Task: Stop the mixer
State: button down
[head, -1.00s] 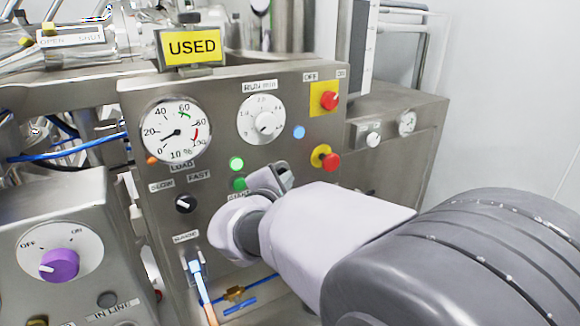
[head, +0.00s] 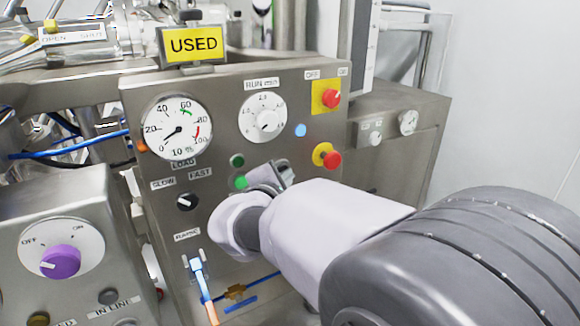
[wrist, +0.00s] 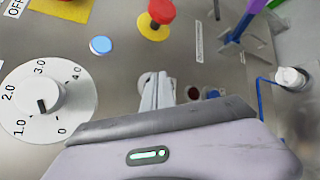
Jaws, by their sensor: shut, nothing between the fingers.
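The steel control panel (head: 222,108) carries a red mushroom button on a yellow base (head: 326,156), also near the top of the wrist view (wrist: 160,12). Left of my gripper are an upper green button (head: 237,160), now dark, and a lower green one (head: 241,183), which looks bright. A red knob on a yellow plate (head: 330,98) sits at the panel's upper right, under OFF and ON labels. My gripper (wrist: 157,82) is shut and empty, close to the panel, below the mushroom button. My arm hides part of the panel; I cannot tell whether the fingertips touch anything.
The load gauge (head: 177,128) needle reads low. A run timer dial (head: 263,118) and blue button (head: 300,130) sit above my gripper. A slow/fast knob (head: 187,202) is left. A purple knob (head: 61,261) is on a separate box. A yellow USED sign (head: 194,44) stands on top.

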jog(key=shift+s+d+b, duration=0.4)
jog(key=shift+s+b, duration=0.05)
jog(key=shift+s, duration=0.15)
jog(key=s+d+b, duration=0.1)
jog(key=s, duration=0.1)
jog(key=s+d+b, duration=0.1)
jog(key=s, duration=0.1)
jog(key=shift+d, duration=0.4)
dwell(0.4)
